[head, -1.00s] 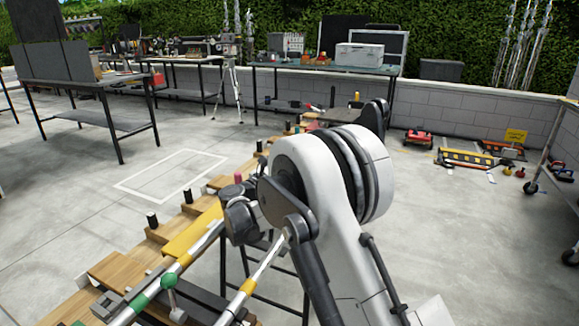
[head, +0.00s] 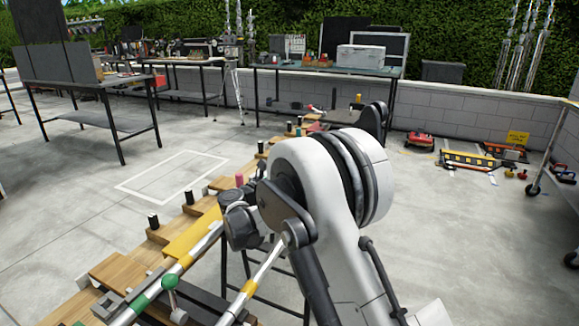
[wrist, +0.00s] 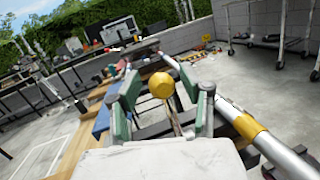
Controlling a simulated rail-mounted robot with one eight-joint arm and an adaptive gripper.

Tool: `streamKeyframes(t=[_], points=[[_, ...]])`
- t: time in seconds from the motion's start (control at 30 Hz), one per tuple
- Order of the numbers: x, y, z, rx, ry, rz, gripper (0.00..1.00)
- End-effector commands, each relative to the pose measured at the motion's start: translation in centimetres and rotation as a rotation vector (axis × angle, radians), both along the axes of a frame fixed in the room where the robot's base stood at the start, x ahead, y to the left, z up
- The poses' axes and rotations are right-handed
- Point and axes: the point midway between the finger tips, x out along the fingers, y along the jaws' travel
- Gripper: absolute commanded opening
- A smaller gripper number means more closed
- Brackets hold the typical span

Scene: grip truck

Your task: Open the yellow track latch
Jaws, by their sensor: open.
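The yellow track latch shows in the wrist view as a round yellow knob (wrist: 161,85). It stands between the two green-padded fingers of my gripper (wrist: 162,92), which are apart. I cannot tell whether either finger touches the knob. A silver tube with a yellow band (wrist: 242,122) runs along the right of the gripper. In the head view my arm hides the yellow knob and the fingers. A green latch knob (head: 169,282) stands on a green-banded tube at the lower left.
A wooden rack (head: 115,268) with black pegs and a yellow block (head: 192,237) lies along the tubes. Workbenches (head: 325,70) stand at the back by a grey wall. Red and yellow gear (head: 470,160) lies on the floor at right.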

Motion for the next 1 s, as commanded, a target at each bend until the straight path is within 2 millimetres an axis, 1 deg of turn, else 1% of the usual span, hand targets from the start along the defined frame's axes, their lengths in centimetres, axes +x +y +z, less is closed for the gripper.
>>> streamKeyframes(t=[0.17, 0.4, 0.5, 0.6, 0.87, 0.97, 1.0], points=[[-1.7, 1.3, -0.3, 0.000, 0.000, 0.001, 0.40], [-4.6, 3.4, -0.7, 0.000, -0.001, 0.002, 0.40], [-5.4, 3.9, -0.9, 0.000, 0.000, 0.000, 0.40], [-5.7, 4.1, -0.9, 0.000, 0.000, 0.000, 0.40], [-5.6, 4.0, -0.7, -0.005, 0.001, 0.001, 0.40], [-5.3, 3.6, 0.5, -0.037, 0.006, 0.015, 0.40], [-5.2, 3.3, 1.4, -0.062, 0.008, 0.026, 0.40]])
